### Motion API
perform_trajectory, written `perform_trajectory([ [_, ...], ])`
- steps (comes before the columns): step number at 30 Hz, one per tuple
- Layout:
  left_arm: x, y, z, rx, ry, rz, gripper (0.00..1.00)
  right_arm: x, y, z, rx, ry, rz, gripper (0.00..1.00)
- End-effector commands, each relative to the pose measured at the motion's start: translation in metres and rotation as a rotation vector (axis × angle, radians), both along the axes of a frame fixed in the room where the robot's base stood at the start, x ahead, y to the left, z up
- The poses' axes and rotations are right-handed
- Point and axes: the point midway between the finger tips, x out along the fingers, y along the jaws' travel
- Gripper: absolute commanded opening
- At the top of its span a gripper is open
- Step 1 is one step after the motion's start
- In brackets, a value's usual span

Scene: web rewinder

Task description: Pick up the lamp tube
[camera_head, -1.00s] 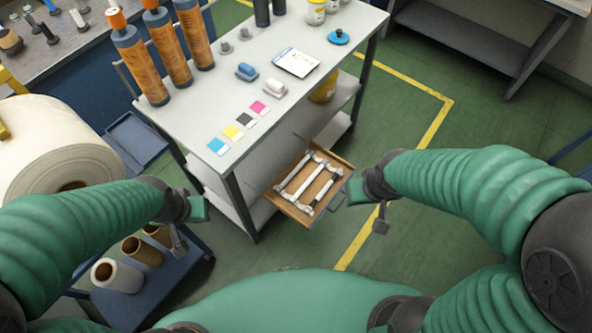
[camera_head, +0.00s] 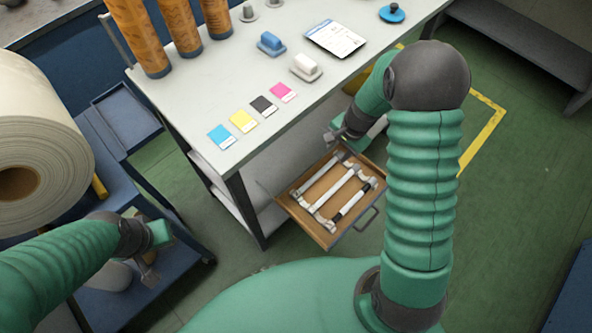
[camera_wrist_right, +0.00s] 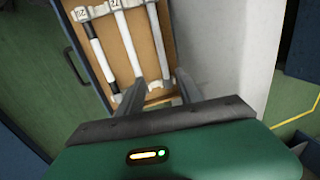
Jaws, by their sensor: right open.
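The right wrist view shows the middle tube (camera_wrist_right: 127,42) and the black-banded tube (camera_wrist_right: 98,48) too. My right gripper (camera_wrist_right: 158,88) is open and empty, its fingers over the near end of the drawer. In the head view the right gripper (camera_head: 333,137) is at the drawer's far edge. My left gripper (camera_head: 150,272) is far left, its jaws unclear.
The grey table (camera_head: 205,100) stands above and behind the drawer, with colour cards, a tablet (camera_head: 335,38) and brown cylinders on top. A large white roll (camera_head: 40,130) and a blue cart (camera_head: 185,275) are at the left. Green floor is open at the right.

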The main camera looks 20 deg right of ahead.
Motion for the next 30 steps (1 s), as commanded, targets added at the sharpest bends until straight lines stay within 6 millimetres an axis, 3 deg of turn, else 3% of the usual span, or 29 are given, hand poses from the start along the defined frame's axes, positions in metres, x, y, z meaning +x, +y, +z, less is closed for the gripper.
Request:
perform_trajectory([
  [4, 0.0, 0.0, -0.009, 0.0, -0.001, 0.0, 0.0, 0.004, 0.002, -0.024, 0.003, 0.004, -0.012, 0.42],
  [13, 0.0, 0.0, -0.035, 0.0, -0.001, 0.0, 0.0, 0.018, 0.006, -0.101, 0.005, 0.005, -0.009, 0.42],
  [20, 0.0, 0.0, -0.041, 0.0, -0.001, 0.0, 0.0, 0.023, 0.009, -0.123, 0.005, 0.002, -0.008, 0.42],
  [27, 0.0, 0.001, -0.062, 0.0, -0.001, 0.0, 0.0, 0.032, 0.016, -0.164, 0.004, 0.004, -0.006, 0.42],
  [30, 0.0, 0.001, -0.062, 0.0, -0.001, 0.0, 0.0, 0.033, 0.016, -0.167, 0.005, 0.003, -0.007, 0.42],
])
